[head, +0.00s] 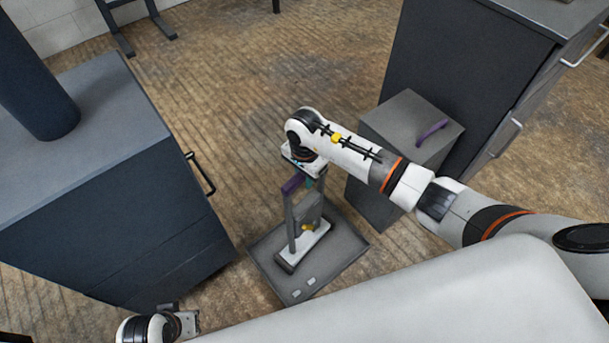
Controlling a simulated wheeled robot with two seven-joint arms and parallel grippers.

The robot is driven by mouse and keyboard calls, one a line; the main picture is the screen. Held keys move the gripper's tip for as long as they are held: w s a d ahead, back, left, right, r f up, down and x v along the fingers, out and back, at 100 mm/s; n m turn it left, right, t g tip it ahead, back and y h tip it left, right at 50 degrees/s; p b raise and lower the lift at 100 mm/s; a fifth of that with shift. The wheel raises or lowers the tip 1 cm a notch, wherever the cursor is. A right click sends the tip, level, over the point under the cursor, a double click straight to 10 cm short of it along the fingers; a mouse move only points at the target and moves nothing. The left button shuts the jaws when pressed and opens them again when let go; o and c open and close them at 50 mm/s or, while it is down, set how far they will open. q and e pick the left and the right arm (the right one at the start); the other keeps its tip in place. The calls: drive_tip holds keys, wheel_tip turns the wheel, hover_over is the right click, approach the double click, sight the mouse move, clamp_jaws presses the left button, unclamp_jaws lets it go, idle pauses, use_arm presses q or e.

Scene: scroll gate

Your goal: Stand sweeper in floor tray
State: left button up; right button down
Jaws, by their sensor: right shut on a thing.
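The sweeper (291,222) has a grey upright frame, a purple grip at its top and a white and grey foot with a small yellow part. It stands roughly upright, with its foot within the outline of the grey floor tray (335,262). I cannot tell whether the foot touches the tray's bottom. My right gripper (308,181) is at the sweeper's top, shut on it; my wrist partly hides the fingers. My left gripper (190,322) is low at the bottom left, away from the sweeper, and its fingers are too unclear to read.
A grey box with a purple handle (405,125) stands right of the tray, against a dark cabinet (455,70). A dark blue cabinet (130,220) with a black handle stands on the left. Two small pale pieces (303,288) lie at the tray's front.

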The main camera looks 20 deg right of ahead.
use_arm(q)
drive_tip(key=shift+r, duration=0.35)
use_arm(e)
drive_tip(key=shift+w, duration=0.1)
drive_tip(key=c, duration=1.1)
unclamp_jaws()
drive_tip(key=shift+c, duration=0.2)
drive_tip(key=shift+s+f, duration=0.2)
drive_tip(key=shift+r, duration=0.15)
use_arm(q)
wheel_tip(320, 180, down, 7)
drive_tip(key=p, duration=0.1)
drive_tip(key=shift+s+p, duration=0.35)
drive_tip(key=shift+s, duration=0.05)
use_arm(e)
wheel_tip(320, 180, up, 12)
drive_tip(key=shift+w+r, duration=0.1)
